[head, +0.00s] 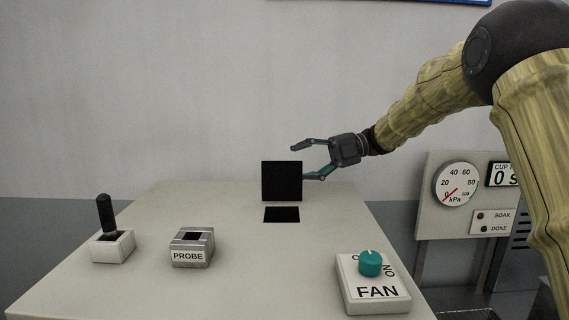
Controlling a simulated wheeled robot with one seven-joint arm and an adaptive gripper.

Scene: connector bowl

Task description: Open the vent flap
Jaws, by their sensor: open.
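A black square panel (281,181), apparently the vent flap, stands upright at the back of the light console top. A dark rectangular opening (281,214) lies in the console just in front of its lower edge. My gripper (297,163) is open, reaching in from the right at the panel's upper right. Its upper finger is above the panel's top edge. Its lower teal finger ends at the panel's right edge; I cannot tell whether it touches or passes behind. Nothing shows between the fingers.
The console (225,290) also bears a black lever (106,214) on a white base, a PROBE block (191,248) and a FAN box (373,288) with a teal knob (370,262). A gauge panel (432,208) stands at the right. The console's middle front is clear.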

